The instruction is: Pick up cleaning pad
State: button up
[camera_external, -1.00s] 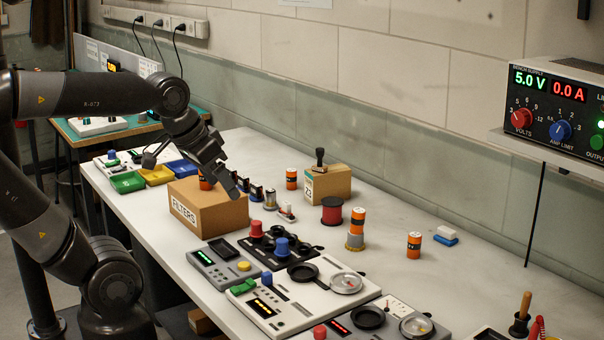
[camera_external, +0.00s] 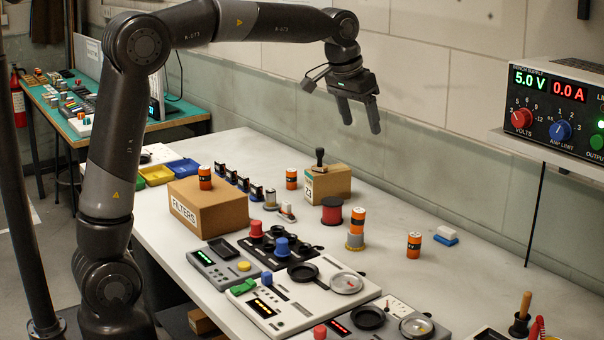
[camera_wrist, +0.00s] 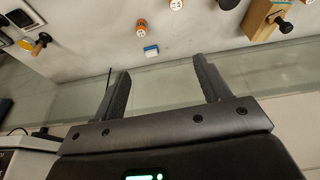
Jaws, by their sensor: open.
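The cleaning pad looks to be the small blue-and-white block (camera_external: 447,236) lying on the white bench near its back edge, right of the middle. In the wrist view the pad (camera_wrist: 152,51) shows beyond and between my fingertips. My gripper (camera_external: 361,122) is open and empty, held high over the bench, to the left of the pad and well apart from it. Its two fingers also show spread in the wrist view (camera_wrist: 160,70), with nothing between them.
An orange battery (camera_external: 414,245) stands just left of the pad. Another stands on a grey base (camera_external: 355,242), beside a red spool (camera_external: 332,211). A cardboard box with a stamp (camera_external: 328,183) is below my gripper. The bench supply (camera_external: 556,115) hangs at right.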

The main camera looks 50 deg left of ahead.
jog(key=w+d+f+g, duration=0.1)
jog(key=w+d+f, duration=0.15)
jog(key=w, duration=0.45)
jog(key=w+d+f, duration=0.1)
jog(key=w+f, duration=0.3)
jog(key=w, duration=0.2)
send_near(447, 229)
jog(key=shift+g, duration=0.4)
jog(key=f, duration=0.2)
jog(key=w+f, duration=0.1)
jog(key=f, duration=0.2)
jog(key=w+f, duration=0.1)
jog(key=f, duration=0.2)
jog(key=shift+d+f, duration=0.1)
jog(key=shift+f, duration=0.1)
jog(key=shift+c, duration=0.6)
jog(key=c, duration=0.9)
jog(key=shift+r, duration=0.2)
jog(key=shift+c, duration=0.2)
